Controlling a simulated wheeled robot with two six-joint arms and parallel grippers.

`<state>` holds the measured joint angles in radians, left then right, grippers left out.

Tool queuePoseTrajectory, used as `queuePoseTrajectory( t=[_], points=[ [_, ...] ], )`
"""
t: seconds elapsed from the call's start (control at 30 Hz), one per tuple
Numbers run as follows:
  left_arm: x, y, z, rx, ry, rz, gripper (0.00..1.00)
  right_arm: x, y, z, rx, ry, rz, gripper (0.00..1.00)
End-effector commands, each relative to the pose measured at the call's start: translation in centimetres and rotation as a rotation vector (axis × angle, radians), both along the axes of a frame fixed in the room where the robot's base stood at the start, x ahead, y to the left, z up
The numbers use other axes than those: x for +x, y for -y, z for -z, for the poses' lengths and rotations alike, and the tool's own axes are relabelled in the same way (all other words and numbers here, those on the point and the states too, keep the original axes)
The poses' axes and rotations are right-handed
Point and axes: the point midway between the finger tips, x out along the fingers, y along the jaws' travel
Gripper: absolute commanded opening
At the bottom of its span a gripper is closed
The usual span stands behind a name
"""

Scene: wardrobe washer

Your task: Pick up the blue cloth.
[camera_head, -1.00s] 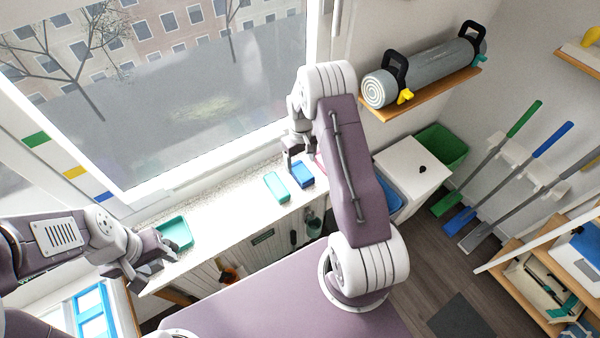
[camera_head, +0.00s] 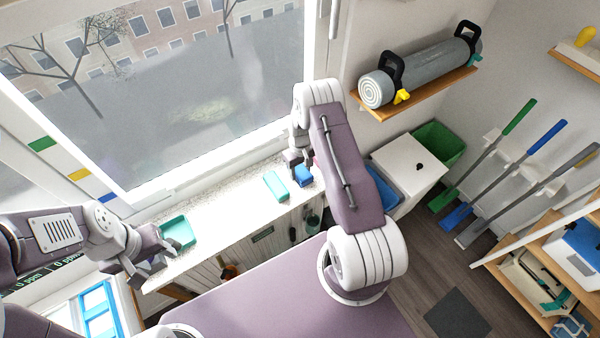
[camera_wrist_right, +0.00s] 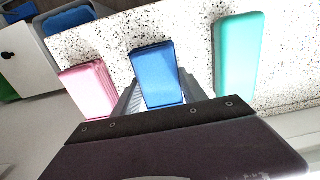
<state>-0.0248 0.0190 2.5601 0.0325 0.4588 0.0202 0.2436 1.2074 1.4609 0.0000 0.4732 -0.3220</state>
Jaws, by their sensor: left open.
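The blue cloth (camera_head: 304,177) is a folded block on the speckled counter below the window. In the right wrist view the blue cloth (camera_wrist_right: 157,75) lies between the two grey fingers of my right gripper (camera_wrist_right: 162,95), close along both its sides. I cannot tell whether the fingers press on it. In the head view my right gripper (camera_head: 298,163) is down at the cloth and hides part of it. My left gripper (camera_head: 158,262) is open and empty near the counter's left end, away from the cloth.
A teal cloth (camera_wrist_right: 237,55) and a pink cloth (camera_wrist_right: 88,90) lie on either side of the blue one, with gaps. A teal tray (camera_head: 180,246) sits at the counter's left end. A white cabinet (camera_head: 408,168) and green bin (camera_head: 440,146) stand right of the counter.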

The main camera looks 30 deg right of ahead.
Motion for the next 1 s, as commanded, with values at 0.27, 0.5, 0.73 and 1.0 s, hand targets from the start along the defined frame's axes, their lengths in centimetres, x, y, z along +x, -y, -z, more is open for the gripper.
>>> queuePoseTrajectory(
  t=[0.27,0.5,0.73,1.0],
  points=[
    [0.0,0.0,0.0,0.0,0.0,0.0,0.48,0.0,0.0,-0.1,0.0,0.0,0.0,0.09],
    [0.0,0.0,1.1,0.0,0.0,0.0,0.48,0.1,0.0,-2.3,-0.001,0.004,0.0,0.09],
    [0.0,0.0,2.5,0.0,0.0,0.0,0.48,-3.1,1.8,-6.1,-0.001,0.002,0.006,0.08],
    [0.0,0.0,3.7,0.0,0.0,0.0,0.48,-8.0,4.5,-9.4,-0.001,0.002,0.004,0.08]
  ],
)
